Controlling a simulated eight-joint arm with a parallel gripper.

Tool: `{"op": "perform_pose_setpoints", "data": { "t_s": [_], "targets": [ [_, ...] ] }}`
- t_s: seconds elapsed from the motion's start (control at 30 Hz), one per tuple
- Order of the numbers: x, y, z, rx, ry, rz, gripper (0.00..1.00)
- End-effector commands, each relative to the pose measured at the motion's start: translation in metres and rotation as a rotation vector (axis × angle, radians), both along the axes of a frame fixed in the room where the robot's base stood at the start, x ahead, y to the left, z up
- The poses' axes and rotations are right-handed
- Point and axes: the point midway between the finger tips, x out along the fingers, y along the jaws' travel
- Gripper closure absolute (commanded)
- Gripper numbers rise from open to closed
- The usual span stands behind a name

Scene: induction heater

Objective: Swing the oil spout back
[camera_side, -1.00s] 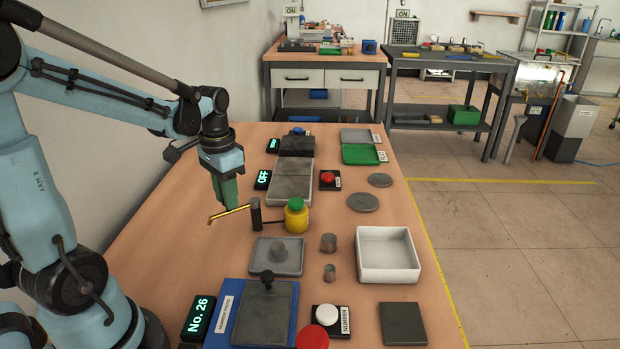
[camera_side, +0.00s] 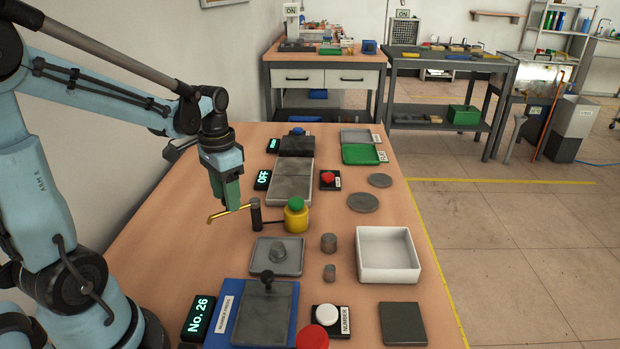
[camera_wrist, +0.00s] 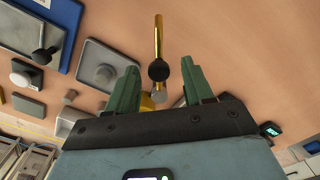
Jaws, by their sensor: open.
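The oil spout (camera_side: 218,215) is a thin brass tube reaching left from a dark upright post (camera_side: 256,214) beside a yellow oil pot with a green cap (camera_side: 296,218). My gripper (camera_side: 233,208) has its green fingers down at the spout, left of the post. In the wrist view the spout (camera_wrist: 158,35) points up the picture from the black post top (camera_wrist: 159,71). My open fingers (camera_wrist: 159,68) lie on either side of the post top in that view. I cannot tell whether a finger touches the spout. The oil pot is mostly hidden there.
A grey plate with a round part (camera_side: 262,257) lies in front of the post. A blue number press (camera_side: 223,327), a white tray (camera_side: 388,276) and two small grey cylinders are nearby. A heater plate (camera_side: 290,182) with an OFF display stands behind. The bench left of the spout is clear.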

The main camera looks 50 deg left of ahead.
Motion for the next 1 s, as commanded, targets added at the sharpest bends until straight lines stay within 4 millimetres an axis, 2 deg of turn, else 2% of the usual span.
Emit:
{"op": "perform_pose_setpoints", "data": {
  "t_s": [0.27, 0.8, 1.0],
  "targets": [
    [0.0, 0.0, 0.011, -0.001, 0.0, 0.0, 0.49],
    [0.0, 0.0, 0.092, 0.0, 0.0, 0.0, 0.49],
    [0.0, 0.0, 0.113, 0.0, 0.0, 0.0, 0.49]
  ]
}}
